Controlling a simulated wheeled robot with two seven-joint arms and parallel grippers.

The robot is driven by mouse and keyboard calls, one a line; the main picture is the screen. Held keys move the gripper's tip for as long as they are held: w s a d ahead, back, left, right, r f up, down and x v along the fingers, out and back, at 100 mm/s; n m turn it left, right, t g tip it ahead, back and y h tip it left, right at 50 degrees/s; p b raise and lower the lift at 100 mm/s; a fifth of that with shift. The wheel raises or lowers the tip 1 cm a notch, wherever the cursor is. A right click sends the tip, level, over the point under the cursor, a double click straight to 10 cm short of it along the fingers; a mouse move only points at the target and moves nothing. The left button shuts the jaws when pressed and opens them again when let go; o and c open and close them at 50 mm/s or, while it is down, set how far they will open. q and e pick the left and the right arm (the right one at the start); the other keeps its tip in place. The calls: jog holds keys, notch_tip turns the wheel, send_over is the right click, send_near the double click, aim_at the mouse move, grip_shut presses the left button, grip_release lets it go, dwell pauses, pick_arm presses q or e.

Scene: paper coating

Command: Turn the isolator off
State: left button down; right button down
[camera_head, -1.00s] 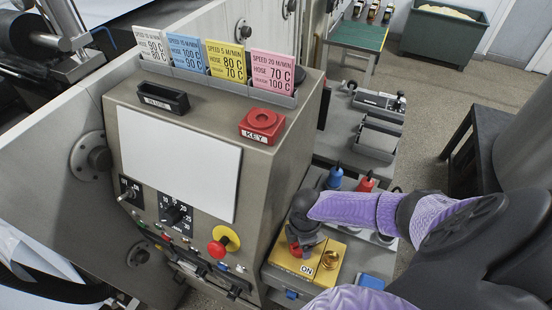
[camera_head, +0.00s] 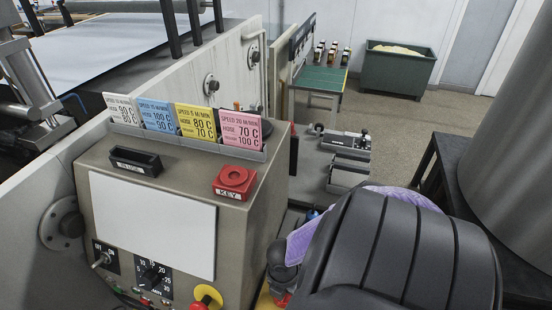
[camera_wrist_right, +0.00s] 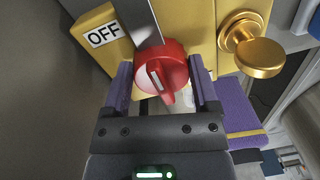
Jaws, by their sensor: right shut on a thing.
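In the right wrist view, the isolator is a yellow box (camera_wrist_right: 188,20) with a red rotary knob (camera_wrist_right: 160,72) bearing a white line. An "OFF" label (camera_wrist_right: 103,34) is on the box to the knob's left. My right gripper (camera_wrist_right: 163,86) has one purple-padded finger on each side of the knob and is shut on it. In the head view, my right gripper (camera_head: 281,280) is partly visible at the bottom; my dark arm link hides most of the isolator. Only a yellow sliver (camera_head: 264,300) shows. My left gripper is out of view.
A grey control cabinet (camera_head: 262,215) stands left of my right gripper, with a red KEY block (camera_head: 235,180) and coloured cards on top. A brass knob (camera_wrist_right: 258,55) is right of the red knob. A dark side table (camera_head: 435,160) stands to the right.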

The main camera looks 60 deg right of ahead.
jog(key=shift+a, duration=0.1)
dwell(0.5)
grip_release()
notch_tip(320, 180, up, 10)
jog(key=p, duration=0.3)
jog(key=shift+w, duration=0.3)
jog(key=shift+f, duration=0.1)
